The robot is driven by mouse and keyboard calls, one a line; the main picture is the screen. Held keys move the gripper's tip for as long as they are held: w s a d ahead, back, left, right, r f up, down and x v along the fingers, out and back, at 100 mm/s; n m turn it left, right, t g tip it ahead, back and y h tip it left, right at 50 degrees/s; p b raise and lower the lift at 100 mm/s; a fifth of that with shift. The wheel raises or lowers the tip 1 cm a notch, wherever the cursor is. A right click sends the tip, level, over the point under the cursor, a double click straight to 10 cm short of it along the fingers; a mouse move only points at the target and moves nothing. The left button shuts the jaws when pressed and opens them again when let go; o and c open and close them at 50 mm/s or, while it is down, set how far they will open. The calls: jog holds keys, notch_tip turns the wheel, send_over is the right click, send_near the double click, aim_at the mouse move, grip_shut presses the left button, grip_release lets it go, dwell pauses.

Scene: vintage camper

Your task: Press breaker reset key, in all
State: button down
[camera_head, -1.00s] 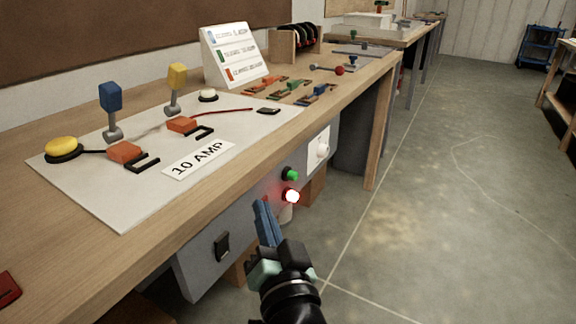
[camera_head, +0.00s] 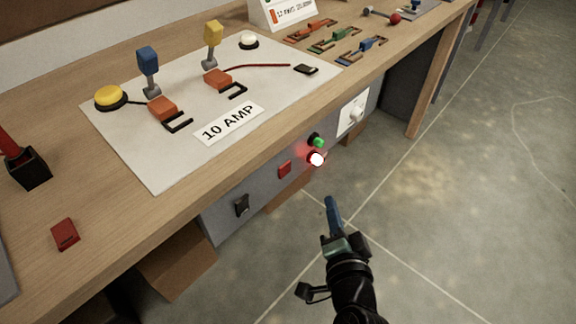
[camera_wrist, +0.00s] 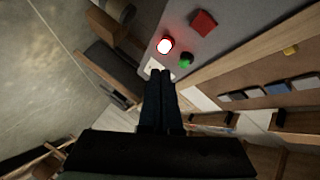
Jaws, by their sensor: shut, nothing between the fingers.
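The grey panel (camera_head: 263,188) under the bench's front edge carries several controls. A red square key (camera_head: 284,169) sits left of a glowing red lamp (camera_head: 316,159), with a green button (camera_head: 318,141) just above the lamp. A black rocker switch (camera_head: 241,205) is farther left. No label marks any as the breaker reset key. My gripper (camera_head: 331,199) has its blue fingers shut and empty, in front of the panel and apart from it. In the wrist view, the fingertips (camera_wrist: 161,72) appear just below the lamp (camera_wrist: 165,45) and green button (camera_wrist: 186,60); the red key (camera_wrist: 203,22) is higher.
A white plate with a knob (camera_head: 352,113) is at the panel's right end. The benchtop (camera_head: 150,215) above holds a white board (camera_head: 150,178) with a "10 AMP" label, levers and a yellow button. A brown box-like block (camera_head: 180,262) is below. Floor (camera_head: 440,190) at right is clear.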

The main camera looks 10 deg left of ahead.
aim_at(291, 169)
jog(key=w+a+p, duration=0.4)
jog(key=w+a, duration=0.1)
jog(key=a, duration=0.2)
jog(key=shift+w+p, duration=0.15)
jog(key=shift+p, duration=0.15)
jog(key=shift+a, duration=0.1)
dwell(1.9)
jog(key=shift+w+a+p, duration=0.25)
jog(key=shift+a+p, duration=0.05)
jog(key=shift+a, duration=0.05)
jog(key=shift+w+a+p, duration=0.2)
jog(key=shift+a+p, duration=0.1)
dwell(0.9)
jog(key=shift+d, duration=0.1)
jog(key=shift+s+d+b, duration=0.5)
jog(key=shift+d+b, duration=0.05)
